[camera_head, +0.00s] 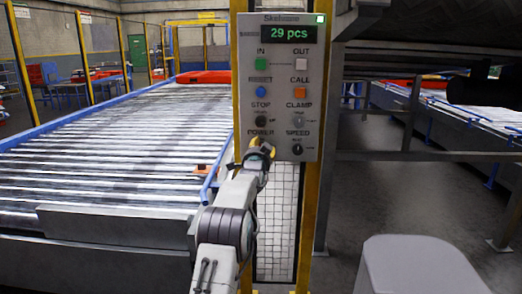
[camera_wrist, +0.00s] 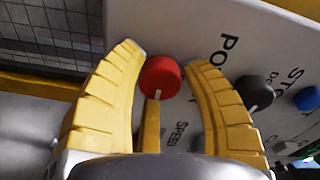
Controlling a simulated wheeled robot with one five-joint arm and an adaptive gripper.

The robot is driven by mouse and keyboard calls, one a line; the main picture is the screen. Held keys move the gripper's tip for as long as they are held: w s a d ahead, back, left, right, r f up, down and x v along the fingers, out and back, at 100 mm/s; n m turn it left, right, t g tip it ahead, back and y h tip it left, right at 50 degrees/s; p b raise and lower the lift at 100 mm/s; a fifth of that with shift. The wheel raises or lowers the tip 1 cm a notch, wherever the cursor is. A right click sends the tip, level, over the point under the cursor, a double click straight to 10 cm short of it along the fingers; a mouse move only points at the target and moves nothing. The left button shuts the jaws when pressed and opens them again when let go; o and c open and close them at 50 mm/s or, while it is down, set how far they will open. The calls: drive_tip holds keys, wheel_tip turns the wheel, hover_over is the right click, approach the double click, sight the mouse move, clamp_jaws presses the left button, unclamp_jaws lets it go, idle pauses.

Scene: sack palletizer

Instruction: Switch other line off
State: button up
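The grey control panel (camera_head: 273,85) is mounted on a yellow post in the head view, with a "29 pcs" display and a lit green lamp at its top right corner. Below the POWER label, my gripper (camera_head: 264,148) covers the knob there. In the wrist view a red knob (camera_wrist: 160,77) with a pale mark sits beside the label POWER. My gripper (camera_wrist: 167,58) has its two yellow fingers on either side of this knob. The left fingertip is very close to it, and a narrow gap shows on the right. Contact is unclear.
Beside the red knob are a black knob (camera_wrist: 255,92) and a blue button (camera_wrist: 306,98). The SPEED knob (camera_head: 297,149) is right of my gripper. A roller conveyor (camera_head: 110,140) runs left of the post, another (camera_head: 470,120) at the right. Wire mesh (camera_head: 276,220) fills the space below the panel.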

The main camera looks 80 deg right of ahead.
drive_tip(key=shift+r, duration=0.15)
drive_tip(key=c, duration=0.7)
drive_tip(key=shift+n+b, duration=0.8)
drive_tip(key=shift+b, duration=0.05)
drive_tip(key=shift+c, duration=0.3)
drive_tip(key=shift+r+n+b, duration=0.1)
drive_tip(key=shift+n+b, duration=0.55)
drive_tip(key=shift+n, duration=0.35)
drive_tip(key=n, duration=0.2)
drive_tip(key=n+h+b, duration=0.1)
drive_tip(key=n, duration=0.2)
drive_tip(key=shift+w+r, duration=0.1)
drive_tip(key=shift+r, duration=0.1)
drive_tip(key=shift+n, duration=0.3)
drive_tip(key=o, duration=1.2)
drive_tip(key=shift+w+f, duration=0.1)
drive_tip(key=shift+f, duration=0.15)
